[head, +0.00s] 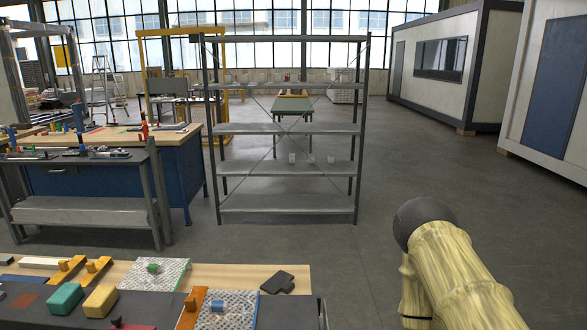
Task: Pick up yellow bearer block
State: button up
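A yellow block (100,301) lies on the dark part of the workbench (150,308) at the lower left. A green block (65,299) lies just to its left, with a small gap between them. Orange clamp-like pieces (70,268) lie just behind the two blocks. Part of my own arm shows at the lower right, well to the right of the bench. My gripper is not in view, so I cannot see its state.
Patterned plates (155,274), a blue piece (218,306) and a black flat item (278,282) lie on the bench right of the yellow block. A metal shelf rack (288,203) stands behind. Open floor (350,265) lies right of the bench.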

aim_at(98, 305)
jog(key=u, duration=1.25)
